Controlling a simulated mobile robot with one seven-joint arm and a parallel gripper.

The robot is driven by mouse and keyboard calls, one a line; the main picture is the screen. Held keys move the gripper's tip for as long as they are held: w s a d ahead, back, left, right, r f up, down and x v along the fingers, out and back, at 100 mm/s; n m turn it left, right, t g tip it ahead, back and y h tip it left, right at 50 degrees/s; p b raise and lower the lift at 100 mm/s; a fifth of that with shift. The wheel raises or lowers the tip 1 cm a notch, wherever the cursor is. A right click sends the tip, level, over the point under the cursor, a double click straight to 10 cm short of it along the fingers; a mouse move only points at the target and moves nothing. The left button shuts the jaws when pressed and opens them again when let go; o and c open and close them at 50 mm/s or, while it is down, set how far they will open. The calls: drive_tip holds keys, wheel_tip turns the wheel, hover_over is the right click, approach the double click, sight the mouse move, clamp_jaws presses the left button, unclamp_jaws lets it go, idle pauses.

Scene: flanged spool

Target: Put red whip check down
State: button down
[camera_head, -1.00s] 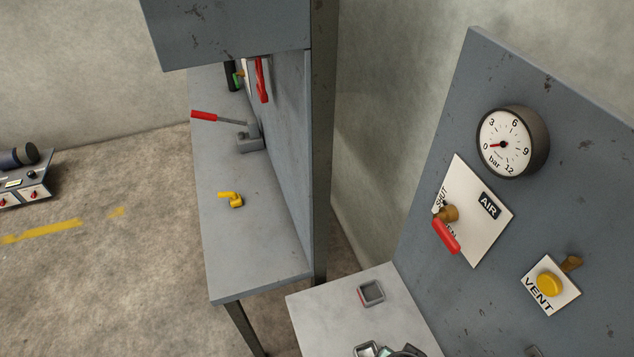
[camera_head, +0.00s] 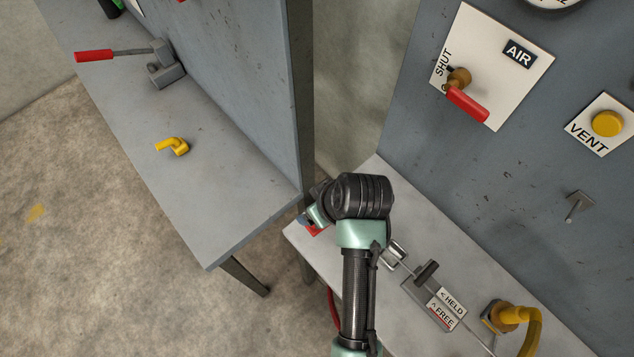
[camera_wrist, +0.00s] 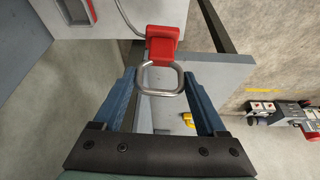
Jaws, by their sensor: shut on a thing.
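The red whip check (camera_wrist: 162,45) shows in the wrist view as a red block with a pale metal loop (camera_wrist: 181,80) and a thin grey cable running up from it. My gripper (camera_wrist: 162,72) has its blue fingers on either side of the loop and is shut on the whip check. In the head view my gripper (camera_head: 312,220) is at the left edge of the right bench (camera_head: 402,207), partly hidden by my wrist. A small red part of the whip check (camera_head: 314,231) shows beside it. Whether the whip check touches the bench cannot be told.
The right bench carries a HELD/FREE plate (camera_head: 446,309), a dark slider (camera_head: 426,273) and a yellow hose fitting (camera_head: 515,315). A panel behind has a red-handled AIR valve (camera_head: 467,103) and a VENT button (camera_head: 607,123). The left bench (camera_head: 215,215) holds a yellow elbow (camera_head: 173,146).

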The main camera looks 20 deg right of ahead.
drive_tip(key=shift+w+d+n, duration=0.15)
drive_tip(key=shift+d+n, duration=0.15)
drive_tip(key=shift+d, duration=0.35)
drive_tip(key=shift+d+f, duration=0.2)
drive_tip(key=shift+f, duration=0.15)
wheel_tip(320, 180, down, 9)
drive_tip(key=shift+p, duration=0.45)
drive_tip(key=shift+f, duration=0.1)
unclamp_jaws()
drive_tip(key=v, duration=1.2)
drive_tip(key=shift+d, duration=0.25)
drive_tip(key=shift+w, duration=0.1)
